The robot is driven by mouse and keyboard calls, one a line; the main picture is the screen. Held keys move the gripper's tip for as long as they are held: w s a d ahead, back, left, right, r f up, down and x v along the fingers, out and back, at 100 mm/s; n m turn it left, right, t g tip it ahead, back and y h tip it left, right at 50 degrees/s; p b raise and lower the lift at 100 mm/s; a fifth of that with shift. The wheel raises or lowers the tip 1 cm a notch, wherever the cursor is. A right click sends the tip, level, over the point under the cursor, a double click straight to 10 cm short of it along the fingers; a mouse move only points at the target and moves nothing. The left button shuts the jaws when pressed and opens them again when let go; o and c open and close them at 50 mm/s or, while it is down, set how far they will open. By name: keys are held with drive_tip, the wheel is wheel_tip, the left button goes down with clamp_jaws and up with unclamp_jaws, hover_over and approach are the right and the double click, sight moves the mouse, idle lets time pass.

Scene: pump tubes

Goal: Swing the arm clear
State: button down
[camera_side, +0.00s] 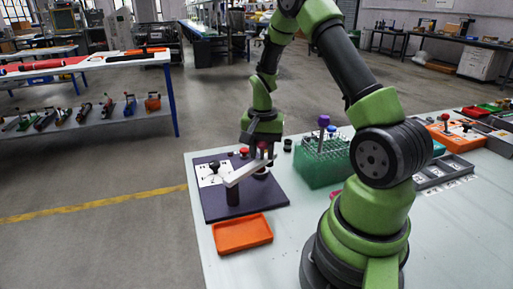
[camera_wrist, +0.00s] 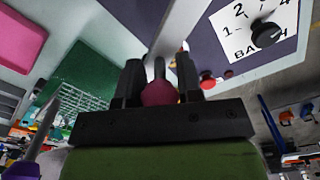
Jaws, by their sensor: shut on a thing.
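A pale swing arm (camera_side: 248,171) lies across the dark base plate (camera_side: 268,206). One end sits over a dark post (camera_side: 233,195), the other is under my gripper (camera_side: 261,154). In the wrist view my gripper (camera_wrist: 161,85) is shut on a dull red knob (camera_wrist: 158,93), with a grey stem beyond it. The pale arm also runs upward past the fingers in the wrist view (camera_wrist: 182,28). The fingers partly hide the knob and the arm's far end in the side view.
A white dial panel (camera_side: 213,173) and a red button (camera_side: 244,152) are on the plate. An orange tray (camera_side: 242,233) lies in front. A small black cup (camera_side: 288,145) stands between.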

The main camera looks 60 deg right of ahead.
drive_tip(key=s+a+m, duration=0.7)
drive_tip(key=m, duration=0.4)
idle(0.3)
drive_tip(key=shift+a, duration=0.1)
idle(0.3)
drive_tip(key=c, duration=0.8)
unclamp_jaws()
drive_tip(key=shift+r, duration=0.1)
wheel_tip(320, 180, up, 10)
drive_tip(key=shift+f, duration=0.1)
